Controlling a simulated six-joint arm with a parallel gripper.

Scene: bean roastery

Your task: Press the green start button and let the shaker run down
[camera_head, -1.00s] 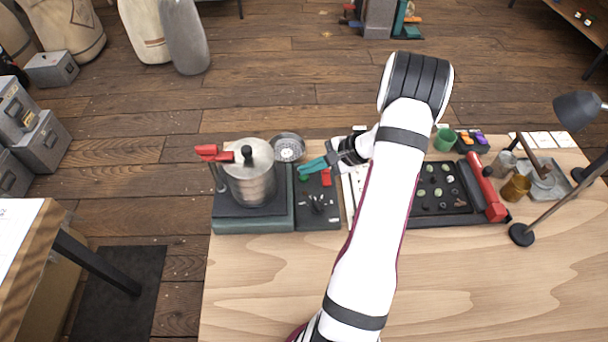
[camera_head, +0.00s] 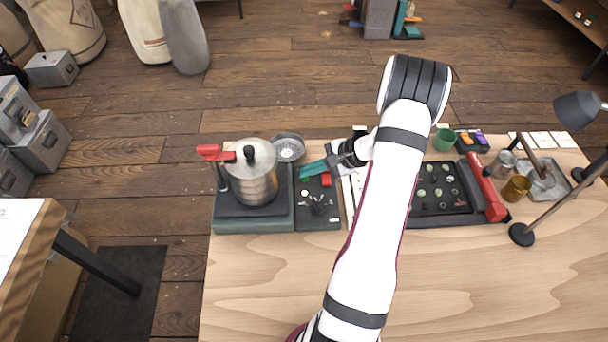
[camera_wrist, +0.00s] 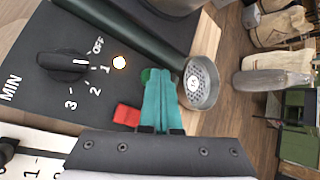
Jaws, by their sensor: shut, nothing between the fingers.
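The shaker is a steel lidded pot (camera_head: 252,185) under a red clamp handle (camera_head: 215,153), on a dark green base (camera_head: 228,226). Beside it is a dark control panel (camera_head: 318,222). The green start button (camera_wrist: 146,74) is partly hidden by my fingertips, which are at or on it; exact contact is hard to tell. My gripper (camera_wrist: 162,75) has teal fingers, shut and empty; it also shows in the head view (camera_head: 308,171). An indicator lamp (camera_wrist: 119,62) glows. The black timer knob (camera_wrist: 64,64) has its white mark pointing roughly to 1.
A red button (camera_wrist: 126,115) sits close beside my fingers. A round perforated metal dish (camera_wrist: 201,84) stands just beyond the panel. A tray of samples (camera_head: 439,200) and a red bar (camera_head: 482,185) lie to the right. The table's front is clear.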

